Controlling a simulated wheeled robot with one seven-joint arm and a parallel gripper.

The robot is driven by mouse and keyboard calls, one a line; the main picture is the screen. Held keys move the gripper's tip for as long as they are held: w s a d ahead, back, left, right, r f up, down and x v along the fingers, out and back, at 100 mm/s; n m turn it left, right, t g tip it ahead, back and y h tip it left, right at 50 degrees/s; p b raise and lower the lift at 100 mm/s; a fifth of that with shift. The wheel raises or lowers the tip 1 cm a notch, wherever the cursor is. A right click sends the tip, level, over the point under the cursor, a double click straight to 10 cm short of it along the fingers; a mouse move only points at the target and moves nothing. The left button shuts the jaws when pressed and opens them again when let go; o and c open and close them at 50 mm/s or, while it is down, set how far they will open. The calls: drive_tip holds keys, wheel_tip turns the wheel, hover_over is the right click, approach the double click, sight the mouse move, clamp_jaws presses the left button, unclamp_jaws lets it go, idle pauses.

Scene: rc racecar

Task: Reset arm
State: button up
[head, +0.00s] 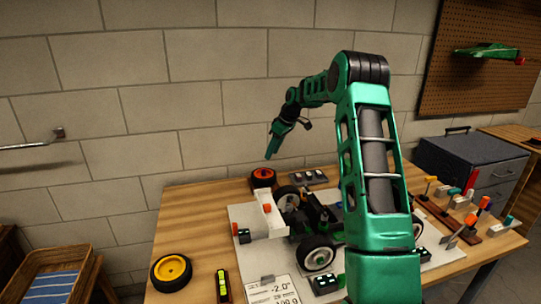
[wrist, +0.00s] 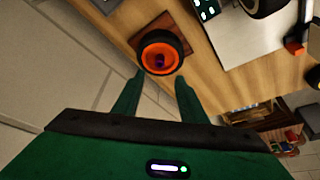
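My gripper (head: 270,154) is at the end of my green arm, raised above the back of the wooden table, near the brick wall. In the wrist view my gripper (wrist: 160,88) shows two green fingers spread apart with nothing between them. A black wheel with an orange hub (wrist: 160,53) lies beyond the fingertips on a brown square base, apart from the fingers. The same orange-hub wheel (head: 263,178) is below my gripper in the head view.
The racecar (head: 318,253) sits on a pale board, partly hidden by my arm. A yellow-hub wheel (head: 171,272) lies at the table's front left. Tools in holders (head: 470,205) and a grey drawer cabinet (head: 470,160) stand right. A pegboard (head: 480,85) hangs on the wall.

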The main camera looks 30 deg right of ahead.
idle(0.3)
drive_tip(key=s+a+r+m+g+h, duration=0.1)
drive_tip(key=s+a+r+m, duration=0.15)
drive_tip(key=s, duration=0.65)
drive_tip(key=s+a+r+m+h, duration=0.1)
drive_tip(key=s+a+r+m, duration=0.15)
drive_tip(key=s, duration=0.55)
drive_tip(key=s+a+r+m+g, duration=0.15)
drive_tip(key=s+r, duration=0.25)
drive_tip(key=s, duration=0.5)
drive_tip(key=s+a+f+m, duration=0.1)
drive_tip(key=s+a+m, duration=0.1)
drive_tip(key=s, duration=0.7)
drive_tip(key=s+a+f+m+g, duration=0.1)
drive_tip(key=s+a+f, duration=0.1)
drive_tip(key=s, duration=0.8)
drive_tip(key=s+a+f+m, duration=0.2)
drive_tip(key=s+a, duration=0.1)
drive_tip(key=s, duration=0.7)
drive_tip(key=shift+s+m, duration=0.2)
drive_tip(key=shift+m, duration=0.15)
drive_tip(key=shift+c, duration=0.3)
